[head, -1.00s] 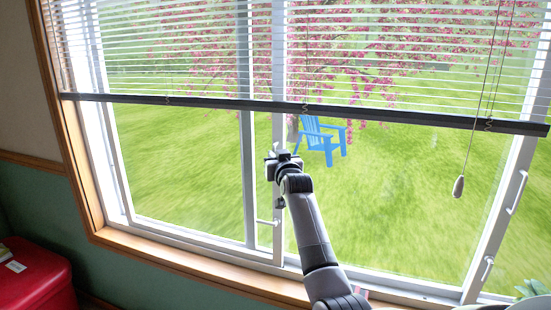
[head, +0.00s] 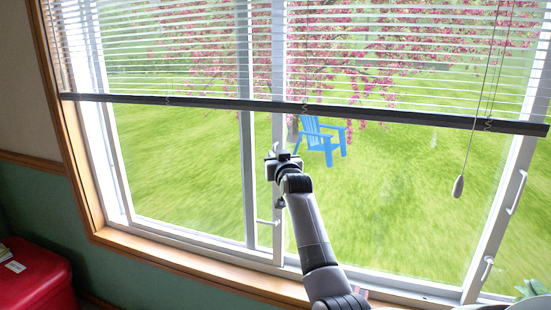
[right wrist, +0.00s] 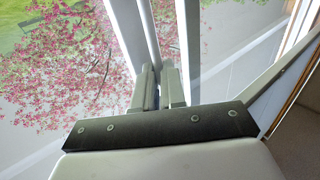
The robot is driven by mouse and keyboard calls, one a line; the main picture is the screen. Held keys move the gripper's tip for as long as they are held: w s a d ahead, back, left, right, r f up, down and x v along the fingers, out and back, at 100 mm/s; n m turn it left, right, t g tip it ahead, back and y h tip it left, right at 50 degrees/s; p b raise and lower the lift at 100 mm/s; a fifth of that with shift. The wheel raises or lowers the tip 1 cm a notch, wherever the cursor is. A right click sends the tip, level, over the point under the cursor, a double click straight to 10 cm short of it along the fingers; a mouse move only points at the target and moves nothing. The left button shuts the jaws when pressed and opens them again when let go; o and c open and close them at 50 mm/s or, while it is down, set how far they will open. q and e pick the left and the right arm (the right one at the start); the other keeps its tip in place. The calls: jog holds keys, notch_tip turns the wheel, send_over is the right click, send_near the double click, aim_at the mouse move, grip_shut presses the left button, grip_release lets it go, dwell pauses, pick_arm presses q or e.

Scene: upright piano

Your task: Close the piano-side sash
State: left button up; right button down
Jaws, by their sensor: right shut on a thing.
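The window has white-framed sliding sashes. The left sash frame (head: 248,190) and the sash stile beside it (head: 278,235) stand side by side near the middle, with a narrow strip of glass between them. A small white lever (head: 266,222) sits low on that stile. My right gripper (head: 277,153) is at this stile, above the lever. In the right wrist view its fingers (right wrist: 160,78) are closed together on a slim white upright part of the sash; the exact contact is partly hidden. My left gripper is not in view. I cannot tell which sash is piano-side, as no piano shows.
A blind with a dark bottom rail (head: 330,113) hangs across the upper window, just above my right gripper. Its cord pull (head: 458,186) hangs at the right. A white handle (head: 517,192) is on the right frame. A red box-like object (head: 38,275) is at lower left.

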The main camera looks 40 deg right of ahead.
jog(key=w+a+b, duration=0.1)
jog(key=w+b, duration=0.1)
jog(key=w, duration=0.1)
jog(key=w+a+b, duration=0.2)
jog(key=w, duration=0.1)
jog(key=w+a+b, duration=0.2)
jog(key=w+b, duration=0.1)
jog(key=w, duration=0.1)
jog(key=shift+a+r, duration=0.1)
jog(key=shift+r, duration=0.15)
jog(key=c, duration=1.2)
grip_release()
jog(key=shift+w, duration=0.1)
jog(key=shift+a+f, duration=0.1)
jog(key=shift+f, duration=0.05)
jog(key=shift+f, duration=0.1)
